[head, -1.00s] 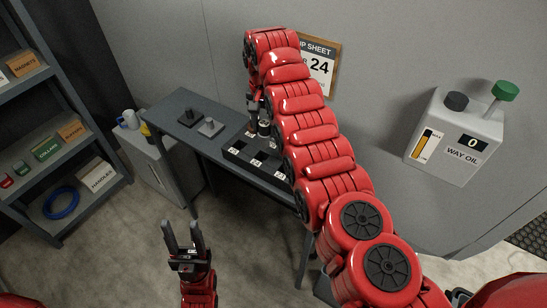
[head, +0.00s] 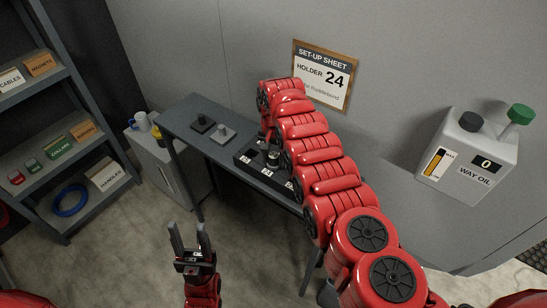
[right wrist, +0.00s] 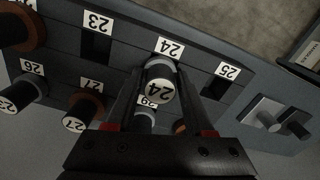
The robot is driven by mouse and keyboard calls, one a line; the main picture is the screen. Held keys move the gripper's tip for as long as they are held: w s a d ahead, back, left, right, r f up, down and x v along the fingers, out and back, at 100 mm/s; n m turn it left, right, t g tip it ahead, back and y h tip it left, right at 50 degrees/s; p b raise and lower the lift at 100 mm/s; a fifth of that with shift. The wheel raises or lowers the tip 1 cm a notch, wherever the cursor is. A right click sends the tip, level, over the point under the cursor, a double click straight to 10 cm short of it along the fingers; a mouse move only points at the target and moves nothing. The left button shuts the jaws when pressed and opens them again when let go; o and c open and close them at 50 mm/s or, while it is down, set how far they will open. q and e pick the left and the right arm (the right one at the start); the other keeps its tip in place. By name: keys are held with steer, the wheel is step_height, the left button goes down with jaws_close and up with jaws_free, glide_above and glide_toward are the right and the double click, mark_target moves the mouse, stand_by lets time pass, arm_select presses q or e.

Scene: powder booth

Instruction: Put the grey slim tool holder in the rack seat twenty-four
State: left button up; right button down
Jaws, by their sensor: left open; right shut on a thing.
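My right gripper (right wrist: 160,88) is shut on the slim tool holder (right wrist: 160,72), which has a grey-white ring and a label 24 on its end. The holder is at the rack (right wrist: 130,50), just beside the seat label 24 (right wrist: 170,47). It covers that seat, and I cannot tell how deep it sits. In the head view the holder (head: 273,158) shows at the dark rack (head: 243,160), with my right arm hiding much of the rack. My left gripper (head: 190,234) is open and empty, low in front of the table.
Seats 23 (right wrist: 96,46) and 25 (right wrist: 214,87) beside it look empty. Other holders, some with brown rings (right wrist: 85,108), stand in the second row. Two small square-based posts (head: 221,134) stand on the table's left part. A set-up sheet (head: 323,75) reads holder 24.

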steer(key=shift+f, duration=0.2)
steer(key=shift+c, duration=1.4)
jaws_free()
steer(key=shift+r, duration=0.1)
steer(key=shift+r, duration=0.35)
step_height(320, 180, up, 2)
steer(key=shift+w+r+p, duration=0.15)
steer(key=shift+r+p, duration=0.05)
steer(key=shift+p, duration=0.6)
step_height(320, 180, up, 8)
steer(key=b, duration=0.3)
steer(key=shift+r, duration=0.6)
